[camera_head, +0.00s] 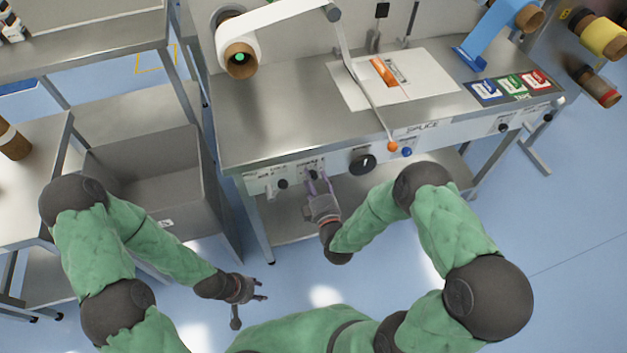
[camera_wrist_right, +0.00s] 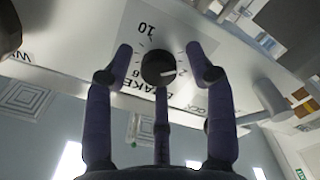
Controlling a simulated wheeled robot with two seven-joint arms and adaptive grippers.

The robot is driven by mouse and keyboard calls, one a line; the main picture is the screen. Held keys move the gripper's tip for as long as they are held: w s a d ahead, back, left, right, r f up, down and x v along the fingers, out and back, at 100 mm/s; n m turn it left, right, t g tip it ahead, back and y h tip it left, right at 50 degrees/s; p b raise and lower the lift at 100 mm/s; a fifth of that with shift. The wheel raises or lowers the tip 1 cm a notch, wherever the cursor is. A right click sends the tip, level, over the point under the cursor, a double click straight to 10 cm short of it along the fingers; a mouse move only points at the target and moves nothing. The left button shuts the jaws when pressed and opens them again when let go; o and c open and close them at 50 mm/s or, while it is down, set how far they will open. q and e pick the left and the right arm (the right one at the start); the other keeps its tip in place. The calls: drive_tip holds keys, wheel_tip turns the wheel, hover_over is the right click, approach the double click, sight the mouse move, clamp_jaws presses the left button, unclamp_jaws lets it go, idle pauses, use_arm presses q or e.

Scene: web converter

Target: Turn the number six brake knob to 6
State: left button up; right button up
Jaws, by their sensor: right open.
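A black brake knob (camera_wrist_right: 157,68) with a white pointer line sits on a white dial plate marked BRAKE in the right wrist view. The pointer line lies toward the right of the picture, near what looks like a 2; the lettering is tilted. In the head view it is the small knob (camera_head: 313,174) on the bench's front panel. My right gripper (camera_head: 319,184) is at this knob. Its fingers (camera_wrist_right: 159,56) are spread on both sides of the knob, with a third finger below; contact cannot be told. My left gripper (camera_head: 256,291) is open and empty, away from the bench.
Another small knob (camera_head: 282,184) is to the left and a larger black knob (camera_head: 362,162) to the right on the front panel (camera_head: 440,137). Orange (camera_head: 392,146) and blue (camera_head: 407,152) balls stick out further right. A grey bin (camera_head: 150,180) stands left of the bench.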

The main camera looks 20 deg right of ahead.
drive_tip(key=shift+w, duration=0.1)
clamp_jaws()
